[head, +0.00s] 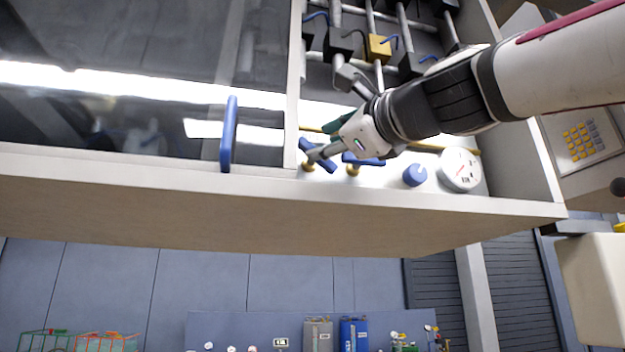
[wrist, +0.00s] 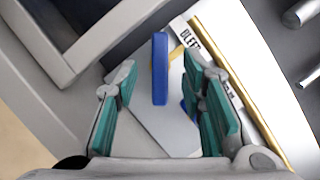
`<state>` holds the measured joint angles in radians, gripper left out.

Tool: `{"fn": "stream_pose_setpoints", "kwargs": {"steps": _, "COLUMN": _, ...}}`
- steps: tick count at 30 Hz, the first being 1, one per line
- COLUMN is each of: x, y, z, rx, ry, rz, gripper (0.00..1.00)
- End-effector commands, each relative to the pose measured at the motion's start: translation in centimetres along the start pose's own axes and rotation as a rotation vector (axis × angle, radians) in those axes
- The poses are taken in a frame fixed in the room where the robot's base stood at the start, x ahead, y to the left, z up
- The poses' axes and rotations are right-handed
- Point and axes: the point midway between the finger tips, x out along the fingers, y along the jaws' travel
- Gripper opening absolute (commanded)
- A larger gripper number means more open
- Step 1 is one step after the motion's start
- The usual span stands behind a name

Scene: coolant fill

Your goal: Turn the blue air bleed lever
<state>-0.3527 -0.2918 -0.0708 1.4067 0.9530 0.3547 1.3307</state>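The blue lever (wrist: 160,68) stands upright in the wrist view, beside a partly visible label reading "BLEE" (wrist: 188,34). It lies between and slightly beyond the teal-padded fingertips of my gripper (wrist: 160,82), which is open. A gap shows on both sides of the lever. In the head view, my gripper (head: 318,139) is at the left blue lever (head: 320,163) on the white panel and partly covers it. A second blue lever (head: 370,161) is just to its right. In the wrist view, a blue part (wrist: 188,108) is mostly hidden behind the right finger.
A blue knob (head: 415,175) and a round gauge (head: 460,169) sit right of the levers. A yellow pipe (wrist: 236,85) runs beside the label. A cabinet wall (wrist: 95,45) is left of the lever. A blue handle (head: 229,134) is on the glossy dark panel at left.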

Motion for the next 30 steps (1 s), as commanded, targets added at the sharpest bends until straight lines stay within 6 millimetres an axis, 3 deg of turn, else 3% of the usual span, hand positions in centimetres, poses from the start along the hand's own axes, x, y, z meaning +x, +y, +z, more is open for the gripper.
{"fn": "stream_pose_setpoints", "kwargs": {"steps": 3, "x": 2.3, "y": 0.0, "z": 0.1, "rx": 0.0, "ry": 0.001, "rz": 0.002, "gripper": 0.37}}
{"fn": "stream_pose_setpoints", "kwargs": {"steps": 10, "x": 5.2, "y": 0.0, "z": 0.1, "rx": -0.001, "ry": 0.001, "rz": 0.001, "gripper": 0.37}}
{"fn": "stream_pose_setpoints", "kwargs": {"steps": 24, "x": 6.3, "y": 0.0, "z": 0.0, "rx": -0.002, "ry": 0.0, "rz": 0.0, "gripper": 0.37}}
{"fn": "stream_pose_setpoints", "kwargs": {"steps": 29, "x": 6.3, "y": 0.0, "z": 0.0, "rx": -0.002, "ry": 0.0, "rz": 0.0, "gripper": 0.0}}
{"fn": "stream_pose_setpoints", "kwargs": {"steps": 30, "x": 6.3, "y": 0.0, "z": 0.0, "rx": -0.002, "ry": 0.001, "rz": 0.0, "gripper": 0.0}}
